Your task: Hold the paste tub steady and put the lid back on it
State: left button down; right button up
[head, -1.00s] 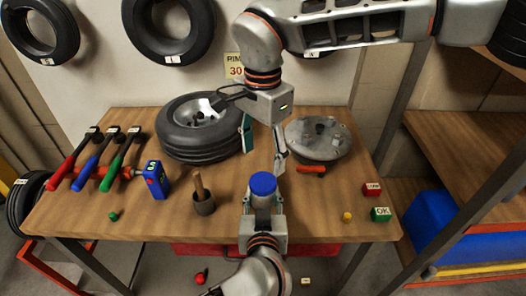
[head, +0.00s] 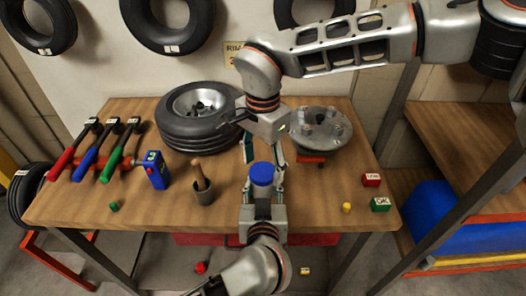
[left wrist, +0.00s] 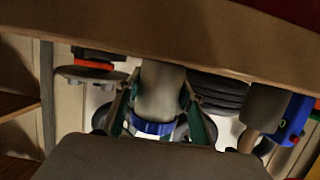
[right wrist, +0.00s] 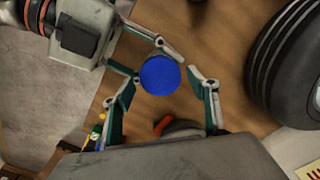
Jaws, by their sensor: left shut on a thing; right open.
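The paste tub (head: 262,193) is a pale grey cylinder, upright near the table's front edge. My left gripper (head: 263,204) is shut on its sides from the front; the left wrist view also shows the tub (left wrist: 160,92) between the fingers. The blue lid (head: 262,173) sits on the tub's top; whether it is fully seated I cannot tell. My right gripper (head: 264,158) is open just above the lid. In the right wrist view the lid (right wrist: 160,75) lies between and just beyond its spread fingertips, with no clear contact.
A tyre with rim (head: 200,115) and a grey metal hub (head: 320,128) stand behind. A pot with a wooden handle (head: 202,190) and a blue device (head: 155,170) are to the left. Red (head: 371,180), green (head: 381,204) and yellow (head: 347,207) pieces lie to the right.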

jog(key=shift+f, duration=0.6)
